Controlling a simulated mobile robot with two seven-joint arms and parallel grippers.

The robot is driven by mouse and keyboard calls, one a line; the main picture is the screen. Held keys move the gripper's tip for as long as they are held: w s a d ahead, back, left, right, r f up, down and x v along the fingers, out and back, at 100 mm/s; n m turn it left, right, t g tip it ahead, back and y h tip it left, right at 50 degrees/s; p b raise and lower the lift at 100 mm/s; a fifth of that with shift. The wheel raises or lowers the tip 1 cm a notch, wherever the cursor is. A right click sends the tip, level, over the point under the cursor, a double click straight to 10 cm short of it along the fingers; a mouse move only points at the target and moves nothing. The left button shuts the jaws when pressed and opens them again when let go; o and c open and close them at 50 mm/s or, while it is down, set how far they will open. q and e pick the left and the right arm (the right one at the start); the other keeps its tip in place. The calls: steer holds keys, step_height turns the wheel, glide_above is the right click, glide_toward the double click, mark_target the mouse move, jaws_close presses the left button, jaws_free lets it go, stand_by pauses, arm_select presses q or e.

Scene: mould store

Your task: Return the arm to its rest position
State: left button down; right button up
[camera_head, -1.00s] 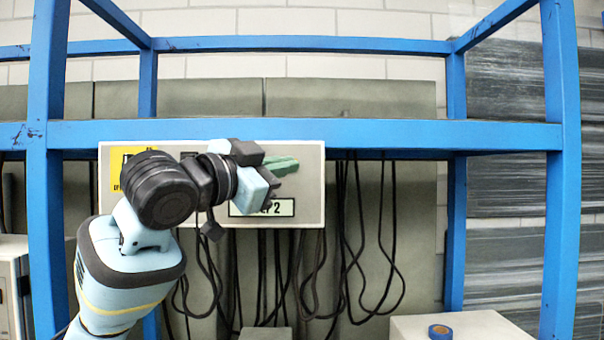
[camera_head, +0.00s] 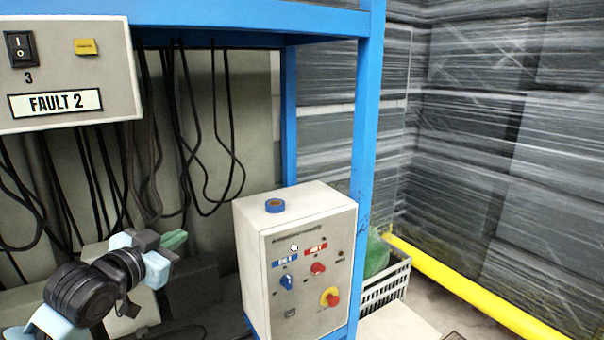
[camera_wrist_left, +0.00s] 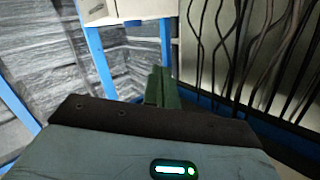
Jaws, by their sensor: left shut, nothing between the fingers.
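My left gripper (camera_head: 172,240) is at the lower left of the head view, with pale blue jaws and green fingertips. Its fingers are shut with nothing between them. It is below the grey panel (camera_head: 120,80) labelled FAULT 2 and left of the control box, in front of the hanging cables. In the left wrist view the green fingers (camera_wrist_left: 162,88) are together and point away from the camera, apart from any object. My right gripper is in neither view.
A grey control box (camera_head: 250,262) with knobs and a blue tape roll (camera_head: 275,205) on top stands beside a blue frame post (camera_head: 366,130). Black cables (camera_head: 188,130) hang behind the arm. A white crate (camera_head: 385,285) and a yellow floor rail (camera_head: 470,290) are at right.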

arm_select(q)
steer(key=s+d+f+n+g, duration=0.1)
steer(key=s+f, duration=0.3)
steer(key=f, duration=0.6)
steer(key=s+d+f+n+g+y, duration=0.1)
steer(key=s+f, duration=0.3)
steer(key=f, duration=0.5)
steer(key=s+d+f+n+g, duration=0.1)
steer(key=s+f, duration=0.4)
steer(key=f, duration=0.5)
steer(key=s+f+n+g+y, duration=0.1)
steer(key=s+f, duration=0.6)
steer(key=s, duration=0.4)
steer(key=s+d+f+g+y, duration=0.1)
steer(key=s+f+g, duration=0.1)
steer(key=s+f, duration=0.6)
steer(key=s, duration=0.3)
steer(key=shift+n, duration=0.4)
